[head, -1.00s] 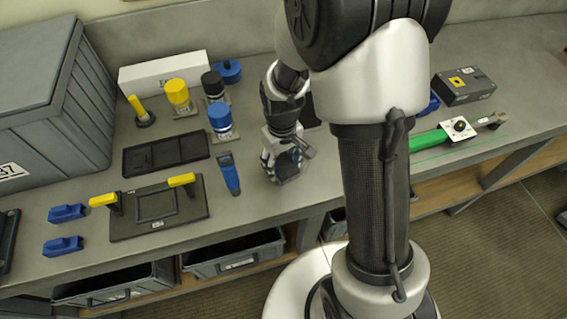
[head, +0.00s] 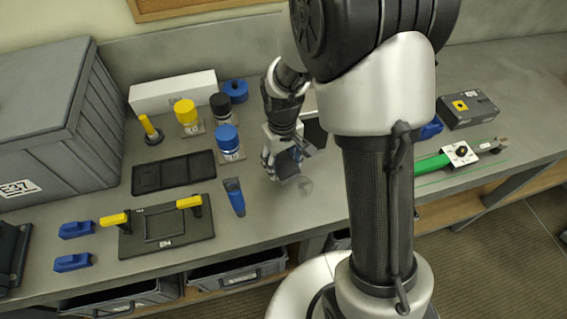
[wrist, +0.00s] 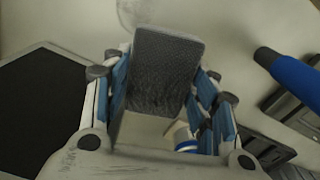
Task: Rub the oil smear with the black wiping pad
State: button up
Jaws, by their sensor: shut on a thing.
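My gripper (head: 284,160) is over the grey bench, shut on the black wiping pad (wrist: 165,72). In the wrist view the pad is a dark, textured block between the two blue-lined fingers. In the head view it is partly hidden by the fingers. The oil smear (head: 306,186) is a small dark patch on the bench, just to the right of and nearer than the gripper. It also shows as a faint grey mark at the top edge of the wrist view (wrist: 130,12). The pad appears apart from the smear; its height above the bench is hard to tell.
A blue tube (head: 234,196) lies left of the gripper. A blue-capped bottle (head: 228,140) and a black-capped bottle (head: 221,106) stand behind it. A black plate with yellow handles (head: 165,228) is further left. A black panel (head: 316,131) is right behind the gripper.

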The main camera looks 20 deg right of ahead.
jog(key=shift+r+p, duration=0.8)
jog(key=shift+r, duration=0.55)
jog(key=shift+s+f, duration=0.1)
